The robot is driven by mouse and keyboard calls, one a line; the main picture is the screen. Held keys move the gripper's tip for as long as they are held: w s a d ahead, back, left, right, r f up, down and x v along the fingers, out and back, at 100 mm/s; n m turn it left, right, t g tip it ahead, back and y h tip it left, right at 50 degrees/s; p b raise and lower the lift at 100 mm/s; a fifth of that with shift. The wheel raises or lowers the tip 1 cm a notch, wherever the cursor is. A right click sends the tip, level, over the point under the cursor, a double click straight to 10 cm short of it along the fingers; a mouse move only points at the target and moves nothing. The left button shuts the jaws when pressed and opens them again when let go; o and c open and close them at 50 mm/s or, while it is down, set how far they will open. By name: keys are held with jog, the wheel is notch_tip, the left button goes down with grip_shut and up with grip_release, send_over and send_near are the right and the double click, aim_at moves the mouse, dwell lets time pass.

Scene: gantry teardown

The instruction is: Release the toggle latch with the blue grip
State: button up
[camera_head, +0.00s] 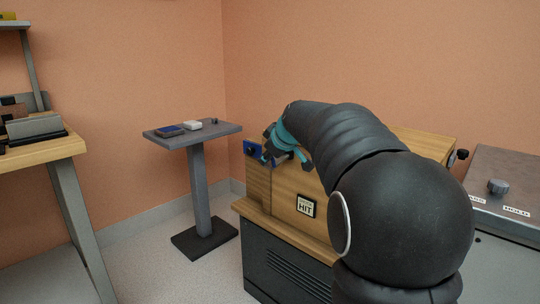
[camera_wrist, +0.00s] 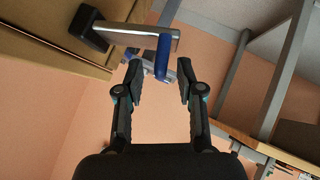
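The toggle latch (camera_wrist: 130,33) has a black base on the wooden box and a silver lever that sticks out from it. Its blue grip (camera_wrist: 163,56) hangs at the lever's outer end. In the wrist view my gripper (camera_wrist: 160,68) is open, its two fingers spread with the grip's lower end in the gap near the tips. I see no clear contact on either side. In the head view my gripper (camera_head: 270,154) is at the left end of the wooden box (camera_head: 315,193), and my arm hides part of the box. A blue part (camera_head: 252,149) shows beside the gripper there.
A grey pedestal table (camera_head: 218,131) with small items stands left of the box. A wooden workbench (camera_head: 45,150) is at the far left. A grey-topped unit (camera_head: 510,180) with a knob stands at the right. Floor shows between the workbench and the pedestal.

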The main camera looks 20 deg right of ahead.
jog(key=v, duration=1.2)
jog(key=s+a+f+m+g, duration=0.2)
jog(key=s+f+m+g, duration=0.1)
jog(key=s+f+m, duration=0.65)
jog(key=s+a+f+p, duration=0.1)
jog(key=s+a+f, duration=0.2)
jog(key=s, duration=0.4)
jog(key=s+a+f+n+g+p, duration=0.1)
jog(key=s+a+f, duration=0.2)
jog(key=s, duration=0.4)
jog(key=s+a+f+n+p, duration=0.1)
jog(key=s+a+f, duration=0.2)
jog(key=s, duration=0.4)
jog(key=shift+s+a+f+h, duration=0.2)
jog(key=shift+a+f+h, duration=0.1)
jog(key=shift+a, duration=0.3)
